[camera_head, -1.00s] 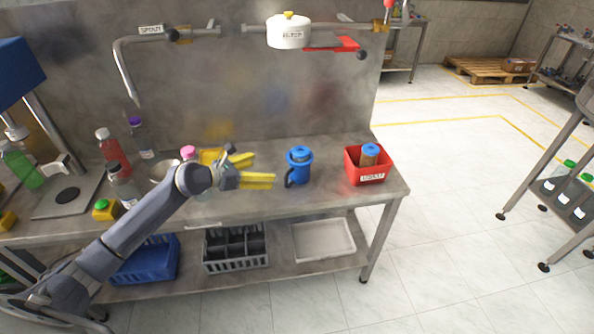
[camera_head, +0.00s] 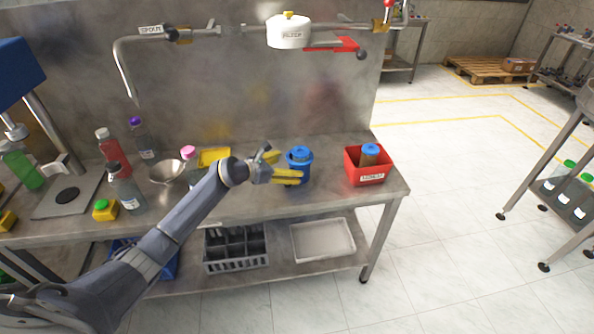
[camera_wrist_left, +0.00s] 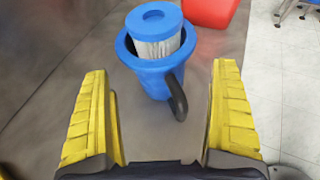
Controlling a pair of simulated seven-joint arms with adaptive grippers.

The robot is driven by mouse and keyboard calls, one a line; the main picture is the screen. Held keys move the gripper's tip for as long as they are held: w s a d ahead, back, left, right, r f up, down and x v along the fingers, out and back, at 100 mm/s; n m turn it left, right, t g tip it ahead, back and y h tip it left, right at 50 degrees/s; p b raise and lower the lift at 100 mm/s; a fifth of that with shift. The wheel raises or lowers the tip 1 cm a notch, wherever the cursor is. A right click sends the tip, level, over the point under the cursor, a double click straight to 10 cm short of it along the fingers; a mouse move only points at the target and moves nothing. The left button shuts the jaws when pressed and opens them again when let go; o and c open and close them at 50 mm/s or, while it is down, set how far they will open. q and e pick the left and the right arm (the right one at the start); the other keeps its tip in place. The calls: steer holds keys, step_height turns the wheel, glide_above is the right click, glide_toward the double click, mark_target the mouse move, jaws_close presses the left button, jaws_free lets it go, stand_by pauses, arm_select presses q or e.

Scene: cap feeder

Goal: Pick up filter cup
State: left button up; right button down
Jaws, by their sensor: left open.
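The filter cup (camera_head: 304,167) is a blue cup with a black handle, standing upright on the steel bench. A white pleated cartridge with a blue top (camera_wrist_left: 155,24) sits inside it. My left gripper (camera_head: 287,167) is open, with yellow fingers, just left of the cup at bench height. In the left wrist view the cup (camera_wrist_left: 153,84) is ahead of the open fingers (camera_wrist_left: 162,72), between their lines, with its handle towards the right finger. I see no grip on it. In the head view a finger covers the cup's lower left and the handle is hidden. My right gripper is not in view.
A red bin (camera_head: 352,170) holding a blue-topped cartridge (camera_head: 369,153) stands right of the cup. Bottles, a metal bowl (camera_head: 167,172) and a yellow tray (camera_head: 214,157) are to the left. A white filter housing (camera_head: 288,33) hangs on the pipe above. Bench in front is clear.

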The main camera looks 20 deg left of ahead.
arm_select(q)
steer(key=shift+x, duration=2.7)
steer(key=shift+w+a+r, duration=0.1)
steer(key=c, duration=1.5)
steer(key=shift+r, duration=0.15)
